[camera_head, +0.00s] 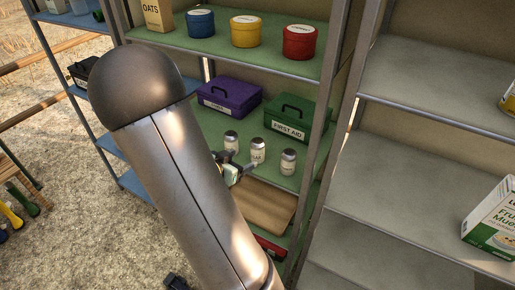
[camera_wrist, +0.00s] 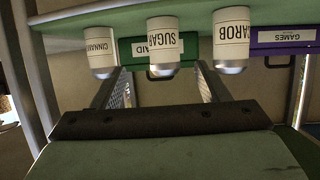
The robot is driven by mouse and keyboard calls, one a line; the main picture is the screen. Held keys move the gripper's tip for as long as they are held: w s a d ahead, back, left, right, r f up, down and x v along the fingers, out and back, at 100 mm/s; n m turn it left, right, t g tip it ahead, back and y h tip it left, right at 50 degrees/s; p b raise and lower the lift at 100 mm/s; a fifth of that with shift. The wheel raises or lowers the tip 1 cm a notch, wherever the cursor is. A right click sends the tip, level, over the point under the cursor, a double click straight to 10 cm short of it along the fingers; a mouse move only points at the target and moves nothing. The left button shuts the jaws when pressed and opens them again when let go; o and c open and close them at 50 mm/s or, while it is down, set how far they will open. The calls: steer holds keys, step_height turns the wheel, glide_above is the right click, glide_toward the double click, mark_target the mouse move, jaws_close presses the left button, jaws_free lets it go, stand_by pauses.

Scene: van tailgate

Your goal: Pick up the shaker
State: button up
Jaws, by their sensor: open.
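Three small shakers with pale labels and metallic lids stand in a row on the green shelf. The wrist view is upside down; their labels there read CAROB on one shaker (camera_wrist: 231,36), SUGAR on the middle shaker (camera_wrist: 163,40) and CINNAMON, partly cut off, on the last shaker (camera_wrist: 99,45). In the head view they are the left shaker (camera_head: 231,140), the middle shaker (camera_head: 257,152) and the right shaker (camera_head: 288,162). My gripper (camera_wrist: 160,69) is open and empty, its fingers pointing toward the sugar shaker. In the head view my gripper (camera_head: 235,164) is partly hidden by my arm.
Behind the shakers stand a purple GAMES box (camera_head: 229,98) and a green FIRST AID box (camera_head: 296,122). A shelf (camera_head: 233,48) with blue, yellow and red tins is above. A wooden board (camera_head: 262,208) lies below. A metal post (camera_head: 326,115) stands to the right.

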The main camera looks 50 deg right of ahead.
mark_target(255, 154)
steer(key=x, duration=0.6)
steer(key=shift+d+f, duration=0.15)
steer(key=shift+d, duration=0.05)
steer(key=shift+w+p+x, duration=0.15)
steer(key=shift+p+x, duration=0.1)
steer(key=shift+x, duration=1.25)
steer(key=shift+w+p+x, duration=0.1)
steer(key=shift+p+x, duration=0.15)
steer(key=shift+x, duration=1.25)
steer(key=shift+c, duration=0.3)
steer(key=c, duration=1)
